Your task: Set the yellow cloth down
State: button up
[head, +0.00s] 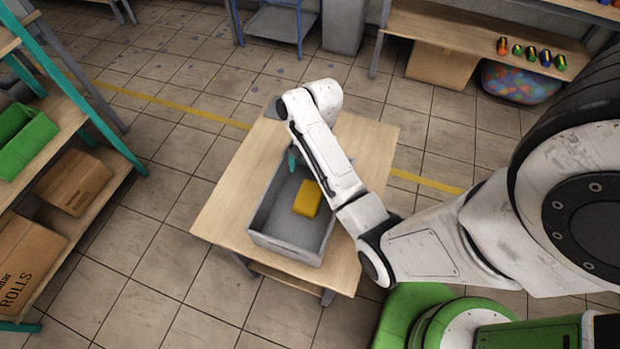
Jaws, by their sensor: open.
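The yellow cloth (308,199) looks like a folded block and lies inside the grey bin (287,250), on its floor towards the right side. The bin stands on a wooden table (222,213). My gripper (292,159) shows only as a small teal part low at the bin's far end, beyond the cloth and apart from it. It is open and holds nothing that I can see. My white arm reaches over the table from the right and hides part of the bin's right side.
A shelf on the left holds a green crate (22,138) and cardboard boxes (73,182). A back bench carries several small coloured items above a clear bag of balloons (520,82). Tiled floor around the table is mostly open.

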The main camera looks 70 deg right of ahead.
jog(key=s+a+r+n+h, duration=0.1)
jog(key=s+a+n, duration=0.2)
jog(key=a+n, duration=0.2)
jog(key=s+a+r+n+h, duration=0.1)
jog(key=s+a+r+n, duration=0.1)
jog(key=a+n, duration=0.3)
jog(key=s+a+r+n+t+h, duration=0.1)
jog(key=s+a+r+n, duration=0.1)
jog(key=a+n, duration=0.3)
jog(key=shift+s+a+r+n+p, duration=0.25)
jog(key=shift+s+a+n+p, duration=0.1)
jog(key=shift+s+n, duration=0.55)
jog(key=shift+w, duration=0.1)
